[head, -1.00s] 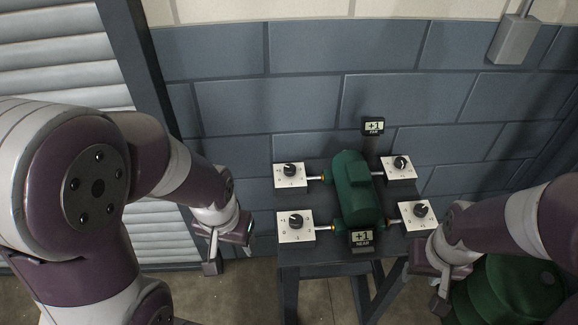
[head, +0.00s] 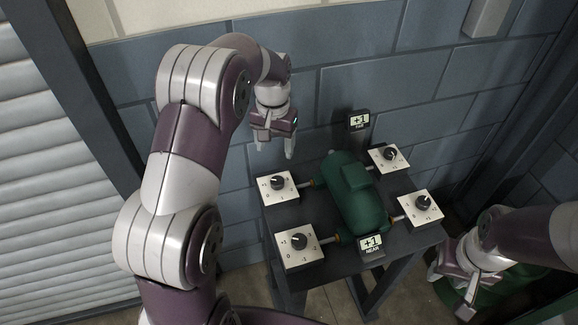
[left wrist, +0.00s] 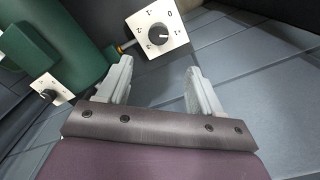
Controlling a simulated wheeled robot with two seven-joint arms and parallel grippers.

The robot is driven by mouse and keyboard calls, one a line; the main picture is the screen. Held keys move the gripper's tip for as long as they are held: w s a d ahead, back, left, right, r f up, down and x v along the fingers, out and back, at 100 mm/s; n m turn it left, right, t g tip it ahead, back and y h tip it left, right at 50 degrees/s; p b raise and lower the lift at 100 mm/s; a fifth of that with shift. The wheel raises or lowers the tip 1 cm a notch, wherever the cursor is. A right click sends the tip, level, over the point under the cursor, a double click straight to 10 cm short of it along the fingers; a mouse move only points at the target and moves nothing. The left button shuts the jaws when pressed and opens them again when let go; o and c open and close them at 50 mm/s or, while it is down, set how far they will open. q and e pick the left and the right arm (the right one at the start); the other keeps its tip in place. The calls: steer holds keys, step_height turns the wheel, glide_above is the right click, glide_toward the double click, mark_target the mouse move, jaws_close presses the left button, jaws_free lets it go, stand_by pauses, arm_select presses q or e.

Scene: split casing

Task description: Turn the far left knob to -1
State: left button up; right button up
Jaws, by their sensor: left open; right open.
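The far left knob (head: 278,182) is a black dial on a white square plate, left of the green casing (head: 352,192). It also appears to be the knob (left wrist: 158,34) at the top of the left wrist view, with its rod running to the casing. Its exact setting is too small to read surely. My left gripper (head: 275,148) is open and empty, above and behind this plate, near the wall, apart from the knob. Its fingers (left wrist: 160,70) show below the plate in the left wrist view. My right gripper (head: 450,286) is open and low at the right, beside the stand.
The near left knob (head: 299,242), far right knob (head: 390,153) and near right knob (head: 422,202) sit around the casing on a dark stand (head: 290,218). The FAR display (head: 359,120) and NEAR display (head: 371,243) both read +1. A block wall (head: 345,85) rises behind.

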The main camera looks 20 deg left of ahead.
mark_target(277, 180)
arm_select(q)
steer(key=f+p, duration=0.1)
steer(key=f, duration=1)
steer(key=shift+s+d+p, duration=0.1)
steer(key=shift+s+p, duration=0.1)
steer(key=shift+p, duration=0.15)
steer(key=shift+s+d+f, duration=0.15)
steer(key=shift+d+f, duration=0.05)
steer(key=shift+f, duration=0.3)
steer(key=shift+a, duration=0.1)
steer(key=shift+c, duration=0.7)
steer(key=c, duration=0.9)
arm_select(e)
steer(key=shift+s+d+r, duration=0.15)
steer(key=shift+d+r, duration=0.1)
steer(key=shift+r, duration=0.6)
